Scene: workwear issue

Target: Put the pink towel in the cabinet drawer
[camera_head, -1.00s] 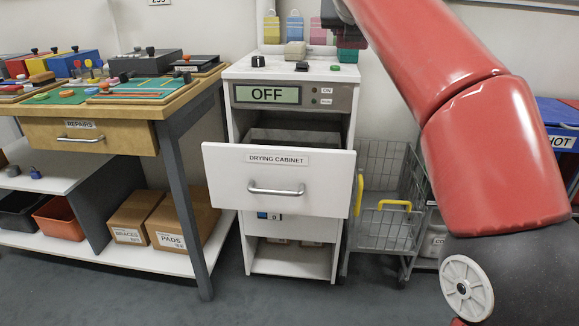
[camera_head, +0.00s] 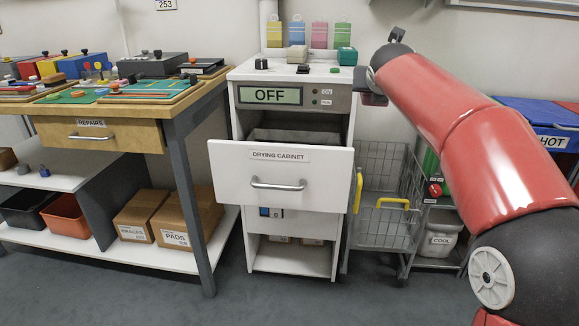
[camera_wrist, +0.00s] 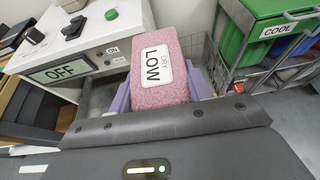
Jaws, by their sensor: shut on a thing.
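The pink towel (camera_wrist: 160,75) is a folded speckled block with a label reading "DRY LOW" in the wrist view. My gripper (camera_wrist: 162,98) is shut on it, with purple fingers along its sides. In the head view my gripper (camera_head: 372,88) is just right of the cabinet's upper part; I cannot make out the towel there. The cabinet drawer (camera_head: 227,172) is pulled out, with a white front labelled "DRYING CABINET" and a bar handle. Its dark inside shows only partly behind the front. The cabinet display (camera_head: 270,95) reads "OFF".
A beige block (camera_head: 297,55), a teal block (camera_head: 347,56) and knobs are on the cabinet top. A wire cart (camera_head: 385,225) with yellow handles stands right of the cabinet. The repairs bench (camera_head: 187,110) is close on the left. Grey floor is clear in front.

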